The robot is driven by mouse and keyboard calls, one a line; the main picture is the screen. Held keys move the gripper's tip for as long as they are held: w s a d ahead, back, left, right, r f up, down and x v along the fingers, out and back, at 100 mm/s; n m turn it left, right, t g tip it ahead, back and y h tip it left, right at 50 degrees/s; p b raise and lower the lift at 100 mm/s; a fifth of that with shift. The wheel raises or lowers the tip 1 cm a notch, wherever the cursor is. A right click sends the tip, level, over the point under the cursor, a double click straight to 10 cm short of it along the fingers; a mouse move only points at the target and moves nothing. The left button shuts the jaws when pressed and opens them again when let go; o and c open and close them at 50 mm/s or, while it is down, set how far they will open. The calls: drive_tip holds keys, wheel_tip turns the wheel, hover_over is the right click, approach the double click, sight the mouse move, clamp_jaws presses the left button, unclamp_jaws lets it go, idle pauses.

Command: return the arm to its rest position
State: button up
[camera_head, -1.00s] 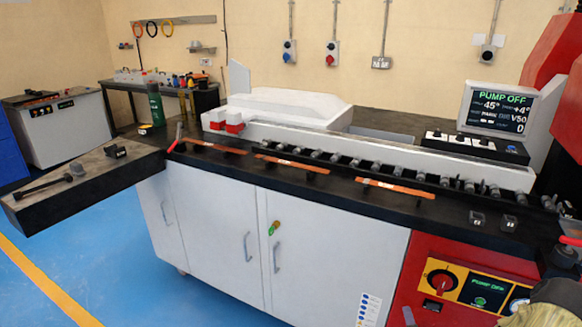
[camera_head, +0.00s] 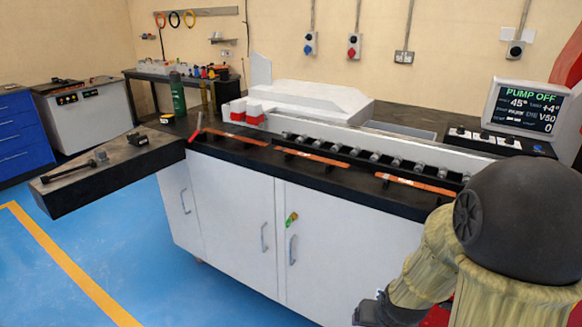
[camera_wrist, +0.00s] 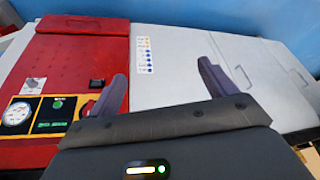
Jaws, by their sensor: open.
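My gripper (camera_wrist: 162,92) shows in the wrist view with its two dark fingers spread wide and nothing between them. It hangs in front of the machine's cabinet face, with the red control panel (camera_wrist: 70,80) on the left and the white doors (camera_wrist: 250,70) on the right. In the head view my arm fills the lower right, its black joint and tan sleeve covering the red end of the machine. A dark part of my arm's end shows at the bottom right; the fingertips cannot be made out there.
The long bench (camera_head: 235,158) carries copper bars (camera_head: 310,158) and a row of rollers. A screen (camera_head: 525,108) reads PUMP OFF. A dark side table (camera_head: 110,170) juts out left, holding tools. The blue floor (camera_head: 90,250) in front is clear.

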drive_tip(key=s+a+r+n+g, duration=0.2)
drive_tip(key=s+a+r, duration=0.3)
drive_tip(key=s, duration=0.1)
drive_tip(key=w+p+v, duration=0.2)
drive_tip(key=p+v, duration=0.6)
drive_tip(key=w+r+p+v, duration=0.1)
drive_tip(key=p+v, duration=0.8)
drive_tip(key=shift+w+d, duration=0.45)
drive_tip(key=shift+d, duration=0.15)
drive_tip(key=shift+f, duration=0.1)
